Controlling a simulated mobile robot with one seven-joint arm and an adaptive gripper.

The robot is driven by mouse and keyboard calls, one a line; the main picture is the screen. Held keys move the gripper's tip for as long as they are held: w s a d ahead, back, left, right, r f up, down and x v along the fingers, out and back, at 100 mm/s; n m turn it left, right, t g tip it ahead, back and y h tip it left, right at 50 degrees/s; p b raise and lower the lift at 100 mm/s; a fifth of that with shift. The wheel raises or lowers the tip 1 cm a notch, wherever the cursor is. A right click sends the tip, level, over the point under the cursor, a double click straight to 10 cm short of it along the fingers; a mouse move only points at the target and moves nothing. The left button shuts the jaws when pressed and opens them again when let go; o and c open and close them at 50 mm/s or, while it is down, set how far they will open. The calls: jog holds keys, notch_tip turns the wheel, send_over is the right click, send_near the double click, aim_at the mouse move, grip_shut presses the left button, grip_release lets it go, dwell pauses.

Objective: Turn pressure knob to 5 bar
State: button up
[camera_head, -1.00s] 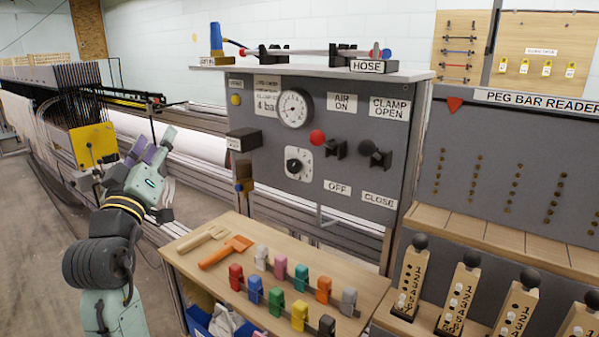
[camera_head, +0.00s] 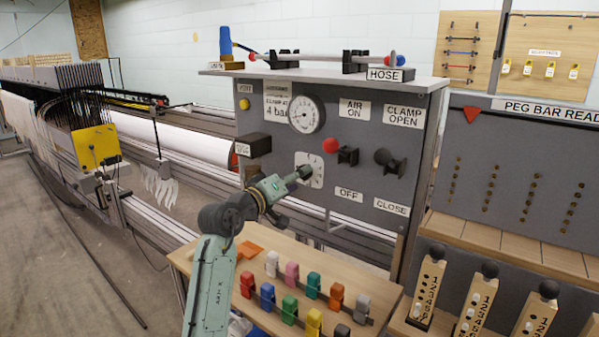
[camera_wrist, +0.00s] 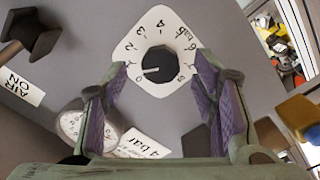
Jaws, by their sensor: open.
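The black pressure knob (camera_wrist: 158,62) sits on a white diamond dial plate (camera_wrist: 150,28) with numbers and "bar" around it. Its white pointer line points left, near the 0 mark. In the wrist view my gripper (camera_wrist: 160,74) is open, with one purple-padded finger on each side of the knob and gaps between. In the head view my gripper (camera_head: 298,178) is in front of the dial plate (camera_head: 314,160) and hides most of the knob. The round pressure gauge (camera_head: 305,113) is above; its reading is too small to tell.
A "4 bar" sign (camera_head: 277,108) is left of the gauge. A dark box (camera_head: 253,145) sticks out at the panel's left. Coloured clips stand on the wooden table (camera_head: 262,320) below.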

jog(key=shift+x, duration=0.85)
jog(key=shift+c, duration=0.3)
jog(key=c, duration=1.1)
jog(key=shift+f, duration=0.1)
